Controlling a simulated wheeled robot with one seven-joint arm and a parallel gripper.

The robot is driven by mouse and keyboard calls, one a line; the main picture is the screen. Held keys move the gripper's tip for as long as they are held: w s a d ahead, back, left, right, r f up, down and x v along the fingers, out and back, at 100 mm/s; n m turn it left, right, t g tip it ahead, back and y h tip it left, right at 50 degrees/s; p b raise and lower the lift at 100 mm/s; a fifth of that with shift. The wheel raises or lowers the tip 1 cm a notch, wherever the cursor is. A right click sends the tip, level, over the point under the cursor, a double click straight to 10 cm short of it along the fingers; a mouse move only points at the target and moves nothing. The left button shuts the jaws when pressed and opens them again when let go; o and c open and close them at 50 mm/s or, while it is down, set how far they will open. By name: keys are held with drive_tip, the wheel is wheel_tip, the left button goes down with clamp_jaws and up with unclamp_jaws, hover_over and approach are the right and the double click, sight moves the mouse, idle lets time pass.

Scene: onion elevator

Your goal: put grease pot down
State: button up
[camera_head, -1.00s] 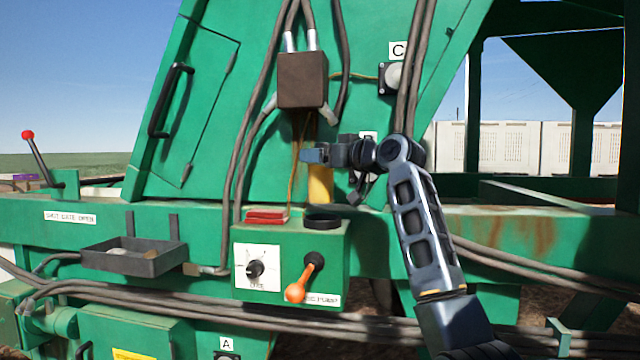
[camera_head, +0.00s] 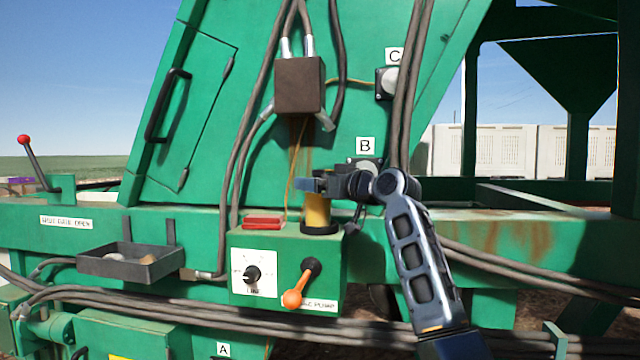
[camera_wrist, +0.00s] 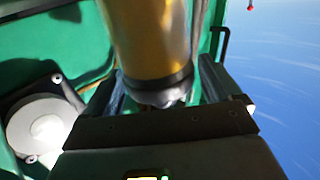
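The grease pot is a yellow cylinder (camera_head: 316,212), upright below my gripper (camera_head: 312,185) in the head view. My gripper is shut around its upper part and hides its top. The pot's lower end meets the black round holder (camera_head: 320,229) on top of the green control box; I cannot tell whether it bears fully on it. In the wrist view the pot (camera_wrist: 148,35) shows as a gold cylinder with a dark band, between the two fingers (camera_wrist: 160,92).
Red blocks (camera_head: 263,220) lie left of the holder on the box. An orange-handled lever (camera_head: 295,297) and a dial (camera_head: 253,273) are on its front. A grey tray (camera_head: 130,265) hangs at left. Hoses and a brown block (camera_head: 299,85) are above.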

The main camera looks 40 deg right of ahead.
drive_tip(key=shift+o, duration=0.7)
drive_tip(key=shift+r, duration=0.1)
drive_tip(key=s+b, duration=0.1)
drive_tip(key=s, duration=1.1)
drive_tip(key=shift+d+b, duration=0.2)
drive_tip(key=shift+b, duration=0.2)
idle(1.0)
